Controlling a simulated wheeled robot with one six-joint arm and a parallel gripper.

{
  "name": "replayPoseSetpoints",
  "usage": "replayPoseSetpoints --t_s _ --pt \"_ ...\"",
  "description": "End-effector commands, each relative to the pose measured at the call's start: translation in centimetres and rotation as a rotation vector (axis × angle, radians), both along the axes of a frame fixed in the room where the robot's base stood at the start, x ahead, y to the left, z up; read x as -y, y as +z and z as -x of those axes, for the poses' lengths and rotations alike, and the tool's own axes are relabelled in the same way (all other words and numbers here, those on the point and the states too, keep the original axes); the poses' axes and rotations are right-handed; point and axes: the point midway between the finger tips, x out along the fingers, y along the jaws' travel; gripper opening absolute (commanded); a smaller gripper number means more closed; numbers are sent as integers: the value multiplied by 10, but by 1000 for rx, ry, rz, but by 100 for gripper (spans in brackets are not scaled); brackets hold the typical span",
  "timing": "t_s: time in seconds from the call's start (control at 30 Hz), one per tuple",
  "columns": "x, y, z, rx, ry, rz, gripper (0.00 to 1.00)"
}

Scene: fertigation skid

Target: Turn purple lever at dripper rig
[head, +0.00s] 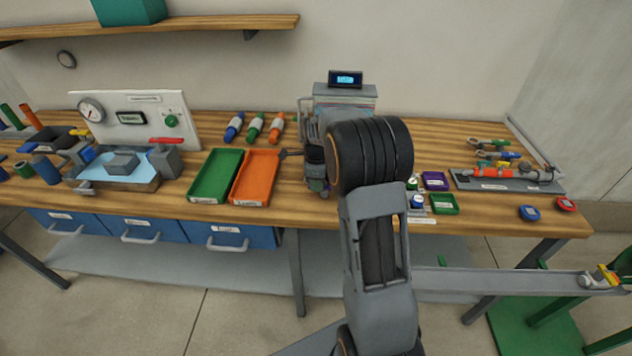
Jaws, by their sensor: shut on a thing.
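My arm (379,235) rises from the bottom of the head view, and its thick dark joint (370,155) covers the area right of centre. No purple lever can be made out clearly. A grey machine (345,90) with a lit display stands on the bench behind the joint, its lower right part hidden. Dark and grey parts (314,157) show at the joint's left edge, with small purplish and green bits below; I cannot tell what they belong to.
A green tray (215,176) and an orange tray (255,177) lie left of the machine on the wooden bench. A sink unit with a gauge panel (150,115) is further left. Small trays (444,203) and an orange pipe assembly (495,174) are on the right.

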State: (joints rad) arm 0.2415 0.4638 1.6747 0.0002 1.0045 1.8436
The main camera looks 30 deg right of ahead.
Motion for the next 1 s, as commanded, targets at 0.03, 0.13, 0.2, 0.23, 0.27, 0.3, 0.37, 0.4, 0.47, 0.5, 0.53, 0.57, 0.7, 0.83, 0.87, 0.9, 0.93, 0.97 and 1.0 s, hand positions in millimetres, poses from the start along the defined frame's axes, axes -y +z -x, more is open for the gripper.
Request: replayPoseSetpoints --t_s 0.03,0.13,0.2,0.23,0.27,0.3,0.37,0.4,0.47,0.5,0.53,0.57,0.7,0.83,0.87,0.9,0.93,0.97,1.0 --pt "0 0 0 2 0 1 5" --pt "0 0 -1 2 1 1 0" --pt "0 1 0 3 16 1 0" --pt "0 1 0 3 35 1 0" --pt "0 1 1 3 61 1 0" --pt "-1 1 2 3 105 1 0" --pt "-1 1 3 4 174 2 0" --pt "-2 1 4 4 216 2 0" --pt "-2 1 5 4 271 2 0" --pt "-2 1 6 4 300 2 0" --pt "-2 1 6 4 317 2 0" --pt "-2 1 7 4 331 2 0" --pt "-2 1 7 4 353 2 0" --pt "-2 1 7 4 352 2 0" --pt "-2 1 7 4 352 2 0" --pt "-2 1 7 4 351 2 22" --pt "-2 1 7 4 351 2 25" --pt "-2 1 7 4 351 2 28" --pt "-2 1 7 4 351 2 32"
